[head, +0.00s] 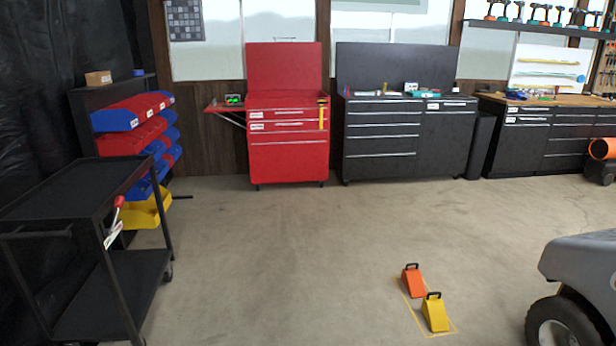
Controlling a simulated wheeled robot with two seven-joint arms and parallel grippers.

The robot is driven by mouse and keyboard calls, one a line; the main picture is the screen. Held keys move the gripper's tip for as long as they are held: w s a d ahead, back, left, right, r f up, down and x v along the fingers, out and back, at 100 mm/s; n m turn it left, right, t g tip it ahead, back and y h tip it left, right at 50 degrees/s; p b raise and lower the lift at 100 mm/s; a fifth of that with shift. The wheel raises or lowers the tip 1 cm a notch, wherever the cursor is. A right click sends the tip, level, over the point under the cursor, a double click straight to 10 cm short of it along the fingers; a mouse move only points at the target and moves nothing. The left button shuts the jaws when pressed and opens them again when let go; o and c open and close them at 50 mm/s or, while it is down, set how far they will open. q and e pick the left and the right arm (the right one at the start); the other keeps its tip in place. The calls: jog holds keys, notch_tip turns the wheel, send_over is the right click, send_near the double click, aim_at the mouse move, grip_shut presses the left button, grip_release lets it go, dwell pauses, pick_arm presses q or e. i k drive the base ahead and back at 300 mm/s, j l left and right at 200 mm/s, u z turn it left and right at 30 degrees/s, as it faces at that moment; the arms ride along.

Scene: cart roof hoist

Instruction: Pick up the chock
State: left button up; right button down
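Two wedge chocks with black handles stand on the concrete floor at the lower right of the head view. One is an orange chock (411,281), and just in front of it to the right is a yellow chock (435,313). Both stand within or at a thin yellow outline (407,306) marked on the floor. Neither gripper is in view, so I cannot see how far they are from the chocks.
A grey cart (585,262) with a black wheel (562,325) stands at the right edge. A black shelf trolley (75,197) stands at the left. A red tool cabinet (288,155) and dark cabinets (382,140) line the back wall. The middle floor is clear.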

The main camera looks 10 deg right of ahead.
aim_at(411, 278)
jog(key=i+z, duration=0.2)
jog(key=i, duration=0.4)
jog(key=i+z, duration=0.2)
jog(key=i, duration=0.4)
jog(key=i+j+z, duration=0.2)
jog(key=i, duration=0.45)
jog(key=i+j+z, duration=0.15)
jog(key=i, duration=0.45)
